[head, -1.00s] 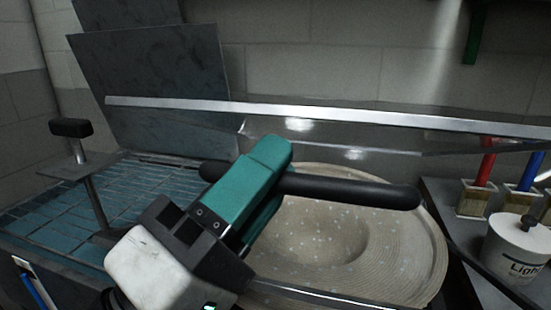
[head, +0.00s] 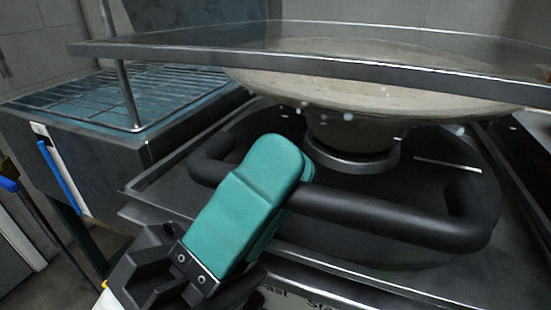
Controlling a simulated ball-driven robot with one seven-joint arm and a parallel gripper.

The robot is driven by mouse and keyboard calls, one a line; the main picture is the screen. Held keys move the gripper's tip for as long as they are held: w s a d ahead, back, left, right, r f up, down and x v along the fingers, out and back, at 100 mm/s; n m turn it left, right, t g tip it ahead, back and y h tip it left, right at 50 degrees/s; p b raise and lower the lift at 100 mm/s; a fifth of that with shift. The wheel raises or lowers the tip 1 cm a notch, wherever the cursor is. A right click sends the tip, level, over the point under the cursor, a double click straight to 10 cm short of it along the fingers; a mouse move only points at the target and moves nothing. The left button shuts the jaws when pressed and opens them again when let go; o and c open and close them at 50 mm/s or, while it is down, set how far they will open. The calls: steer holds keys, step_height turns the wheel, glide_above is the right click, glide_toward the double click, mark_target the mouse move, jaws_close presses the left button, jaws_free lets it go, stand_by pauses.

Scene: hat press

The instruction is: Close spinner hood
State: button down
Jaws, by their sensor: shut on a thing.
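My gripper (head: 276,160), with teal fingers, is shut on the black bar handle (head: 390,218) of the spinner hood. The handle is low, near the front of the machine, and curves back at both ends. A clear sheet with a metal rim (head: 300,66), apparently part of the hood, spans the upper picture. Behind and below that rim, a beige speckled hat (head: 370,95) sits on a round spinner base (head: 350,160). How the handle joins the hood, and whether the hood meets the machine, cannot be told.
To the left stands a dark unit with a blue tiled top and wire rack (head: 130,90). A blue handle (head: 62,175) is on its front. Partly hidden lettering shows on the machine's front at the bottom. Floor shows at the lower left.

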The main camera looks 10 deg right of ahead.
steer(key=shift+s+a+f+b, duration=0.15)
steer(key=shift+f+b, duration=0.2)
steer(key=shift+f, duration=0.4)
steer(key=shift+s+f+b, duration=0.1)
steer(key=shift+f+b, duration=0.25)
steer(key=shift+f, duration=0.35)
steer(key=c, duration=1.3)
jaws_free()
steer(key=shift+w, duration=0.15)
steer(key=shift+c, duration=0.2)
steer(key=p+v, duration=0.1)
steer(key=v, duration=1)
steer(key=shift+p, duration=0.3)
